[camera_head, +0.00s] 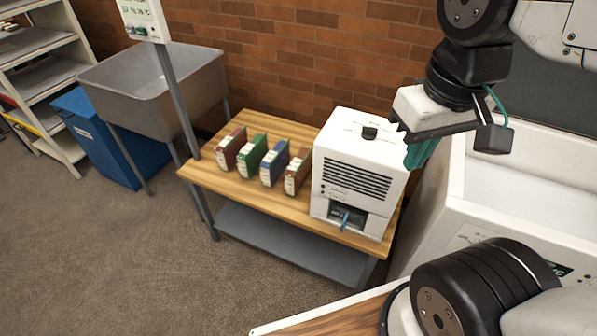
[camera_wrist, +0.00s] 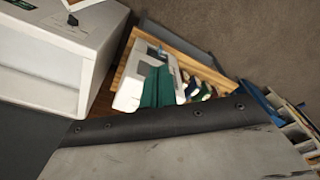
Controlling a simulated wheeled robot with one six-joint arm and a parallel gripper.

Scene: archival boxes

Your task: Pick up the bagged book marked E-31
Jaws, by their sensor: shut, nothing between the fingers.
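Several upright books stand in a row on a wooden bench (camera_head: 195,174): a dark red one (camera_head: 229,149), a green one (camera_head: 252,155), a blue one (camera_head: 273,163) and a brown one (camera_head: 297,170). Their pale spine labels are too small to read, so I cannot tell which, if any, is E-31 or bagged. My gripper (camera_head: 421,153) has teal fingers and is shut and empty, right of the white machine's top in the head view. The fingers also show in the wrist view (camera_wrist: 158,87), in front of the machine, with the books partly visible beyond.
The white vented machine (camera_head: 357,178) stands on the bench right of the books, with a dark slot (camera_head: 347,217) low in front. A white chest (camera_head: 520,195) is at right. A metal sink (camera_head: 160,92), blue bin (camera_head: 108,140) and shelves (camera_head: 35,75) are left. Floor before the bench is clear.

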